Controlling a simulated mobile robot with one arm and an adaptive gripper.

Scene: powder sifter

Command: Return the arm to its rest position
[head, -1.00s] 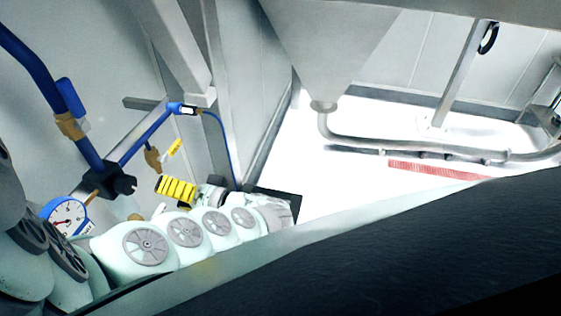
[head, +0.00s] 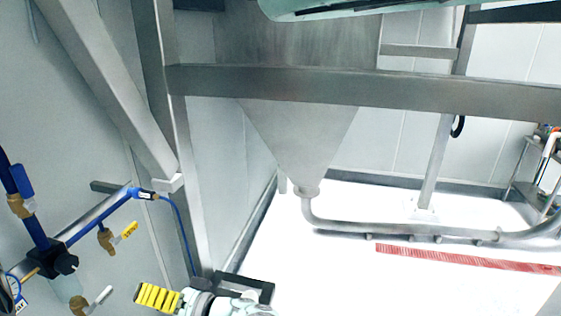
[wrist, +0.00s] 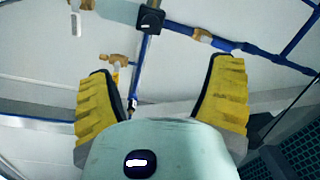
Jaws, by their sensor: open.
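My gripper shows in the wrist view (wrist: 165,95), its two yellow ribbed fingers spread wide apart with nothing between them. Blue piping with brass fittings on the wall lies beyond the fingers there. In the head view a yellow ribbed finger of my gripper (head: 158,297) shows at the bottom left, with the grey wrist beside it. Most of my arm is below the frame. The gripper is near the wall piping in the picture; I see no contact with it.
A metal hopper (head: 300,140) hangs behind a horizontal steel beam (head: 380,88). A steel pipe (head: 400,230) runs right from its outlet. Blue piping (head: 100,218) with valves is on the left wall.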

